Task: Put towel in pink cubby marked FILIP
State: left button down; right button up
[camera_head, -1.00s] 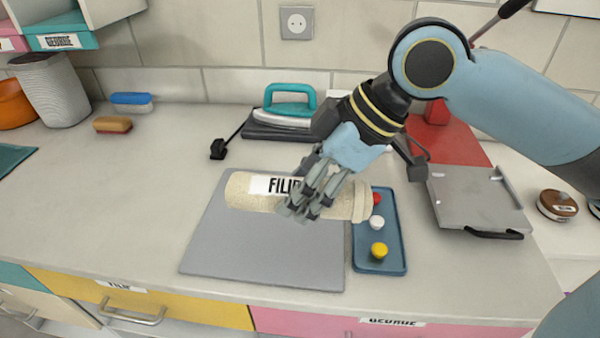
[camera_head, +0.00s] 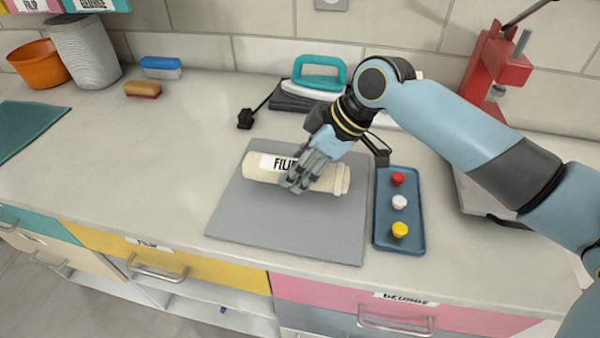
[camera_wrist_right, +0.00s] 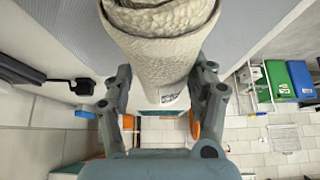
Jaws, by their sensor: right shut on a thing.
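The towel (camera_head: 262,170) is a cream roll with a white FILIP label, lying level over the grey mat (camera_head: 290,235) in the head view. My right gripper (camera_head: 292,183) is shut around the towel just right of its label. I cannot tell whether the towel touches the mat. In the right wrist view the towel (camera_wrist_right: 160,45) runs between the fingers of my right gripper (camera_wrist_right: 160,88). The pink cubby marked FILIP (camera_head: 56,5) shows only its lower edge at the top left. Its opening is out of view. My left gripper is not in view.
A blue tray (camera_head: 412,240) with coloured knobs lies right of the mat. A teal-handled iron (camera_head: 320,68) stands behind it. A grey basket (camera_head: 85,50) and orange bowl (camera_head: 38,65) stand below the cubbies. The counter left of the mat is mostly clear.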

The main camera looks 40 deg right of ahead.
jog(key=shift+f, duration=1.25)
jog(key=shift+f, duration=0.1)
jog(key=o, duration=1.3)
